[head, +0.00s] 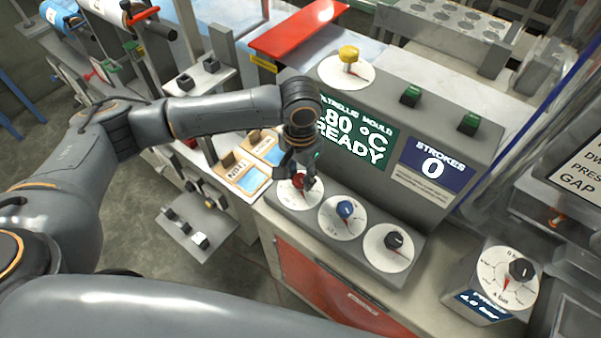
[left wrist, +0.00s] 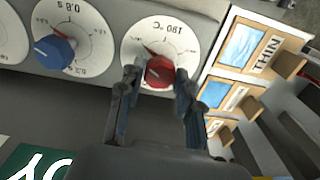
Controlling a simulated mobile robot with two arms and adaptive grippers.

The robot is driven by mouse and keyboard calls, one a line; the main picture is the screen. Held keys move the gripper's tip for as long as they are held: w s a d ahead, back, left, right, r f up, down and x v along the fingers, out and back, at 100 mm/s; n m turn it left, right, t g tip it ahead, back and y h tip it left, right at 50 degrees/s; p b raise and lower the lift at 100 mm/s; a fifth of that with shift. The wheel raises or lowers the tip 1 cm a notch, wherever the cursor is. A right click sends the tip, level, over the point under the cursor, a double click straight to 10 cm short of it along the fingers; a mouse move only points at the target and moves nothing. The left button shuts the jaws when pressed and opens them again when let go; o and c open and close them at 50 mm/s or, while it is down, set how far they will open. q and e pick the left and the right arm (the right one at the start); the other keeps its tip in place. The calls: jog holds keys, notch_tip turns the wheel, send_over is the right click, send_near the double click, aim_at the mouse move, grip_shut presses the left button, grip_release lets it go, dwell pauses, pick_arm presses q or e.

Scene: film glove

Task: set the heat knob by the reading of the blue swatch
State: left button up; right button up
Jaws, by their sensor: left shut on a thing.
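The red heat knob (head: 299,181) sits on a white dial at the left end of the control panel. In the left wrist view the red knob (left wrist: 158,71) is at the centre, and its dial (left wrist: 165,38) reads 180 °C. My left gripper (head: 298,178) is over the dial with its fingers around the knob, shut on it. The fingers (left wrist: 156,82) also show in the left wrist view. Swatch cards with blue squares (head: 254,180) lie left of the panel; one is labelled THIN (left wrist: 248,50). My right gripper is not in view.
A blue knob (head: 345,209) and a black knob (head: 394,240) sit right of the red one. The green display (head: 355,145) ends in "80 °C READY". A yellow knob (head: 348,54) is above it. A pressure dial box (head: 497,283) stands at the right.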

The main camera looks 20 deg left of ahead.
pick_arm(q)
jog(key=shift+r+m+p, duration=0.2)
jog(key=shift+m+p, duration=0.6)
jog(key=shift+p, duration=0.4)
jog(key=m+p, duration=0.3)
jog(key=shift+p, duration=0.35)
jog(key=m+p, duration=0.2)
jog(key=m, duration=0.1)
jog(key=shift+m, duration=0.4)
jog(key=shift+f+m+p, duration=0.2)
jog(key=shift+m+p, duration=0.85)
jog(key=shift+m, duration=0.65)
jog(key=o, duration=1.2)
jog(key=shift+c, duration=0.2)
